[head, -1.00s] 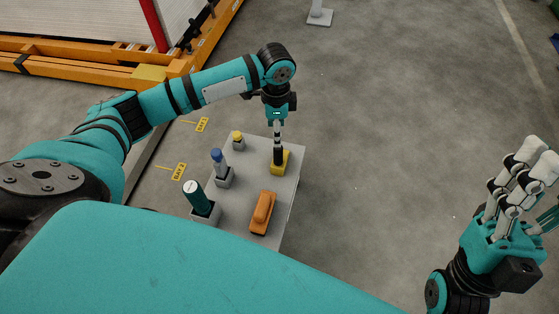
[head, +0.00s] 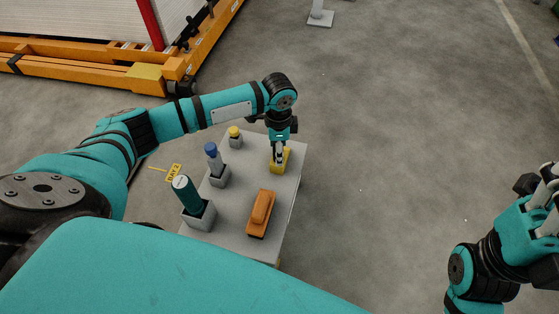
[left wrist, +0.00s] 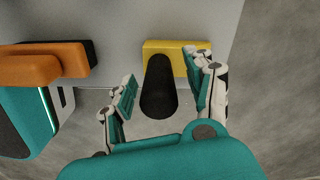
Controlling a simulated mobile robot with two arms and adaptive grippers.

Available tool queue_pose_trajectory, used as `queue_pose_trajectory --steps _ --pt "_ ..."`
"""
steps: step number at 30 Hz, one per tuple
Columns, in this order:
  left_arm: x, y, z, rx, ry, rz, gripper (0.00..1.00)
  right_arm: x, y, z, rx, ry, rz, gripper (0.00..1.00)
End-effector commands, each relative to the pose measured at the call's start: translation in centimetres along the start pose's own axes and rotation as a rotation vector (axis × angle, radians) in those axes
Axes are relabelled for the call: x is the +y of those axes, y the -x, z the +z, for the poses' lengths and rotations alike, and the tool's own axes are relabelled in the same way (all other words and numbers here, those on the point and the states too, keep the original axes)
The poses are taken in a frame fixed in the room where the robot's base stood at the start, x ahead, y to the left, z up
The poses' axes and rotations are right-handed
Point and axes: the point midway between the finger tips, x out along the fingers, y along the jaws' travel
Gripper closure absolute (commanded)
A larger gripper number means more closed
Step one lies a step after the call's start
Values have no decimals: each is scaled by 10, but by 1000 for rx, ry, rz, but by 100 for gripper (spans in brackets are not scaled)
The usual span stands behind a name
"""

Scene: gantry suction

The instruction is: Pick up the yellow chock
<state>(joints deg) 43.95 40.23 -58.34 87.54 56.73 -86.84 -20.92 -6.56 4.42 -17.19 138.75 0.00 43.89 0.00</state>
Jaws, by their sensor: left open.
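The yellow chock (head: 287,158) sits on the far right part of the grey table. In the left wrist view the yellow chock (left wrist: 178,58) shows its block, and its black upright handle (left wrist: 158,92) points toward the camera. My left gripper (head: 279,154) is lowered over the chock and hides most of the handle in the head view. In the left wrist view its fingers (left wrist: 163,72) are open, one on each side of the handle, with a gap at the left finger. My right gripper (head: 546,185) is at the right edge, partly cut off, away from the table.
The grey table (head: 232,205) also holds an orange block tool (head: 261,212), a dark green cylinder (head: 187,194), a blue-topped item (head: 213,160) and a yellow-topped item (head: 235,138) in grey holders. An orange frame (head: 90,83) stands at the back left. The floor right of the table is clear.

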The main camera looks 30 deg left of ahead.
Motion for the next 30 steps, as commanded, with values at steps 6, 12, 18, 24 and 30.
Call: queue_pose_trajectory --steps 6,12,18,24,30 --pt "0 -21 0 0 0 -1 46 -1 -5 -1 39 5 -16 60" --pt "0 -20 0 0 -1 -1 46 -1 -7 0 38 5 -16 60" --pt "0 -20 1 0 -1 -1 67 -1 -7 0 38 5 -16 60" --pt "0 -20 1 0 -1 -1 93 -1 -6 0 38 5 -16 60" --pt "0 -19 0 1 -1 -2 100 -1 -6 0 38 5 -16 60"
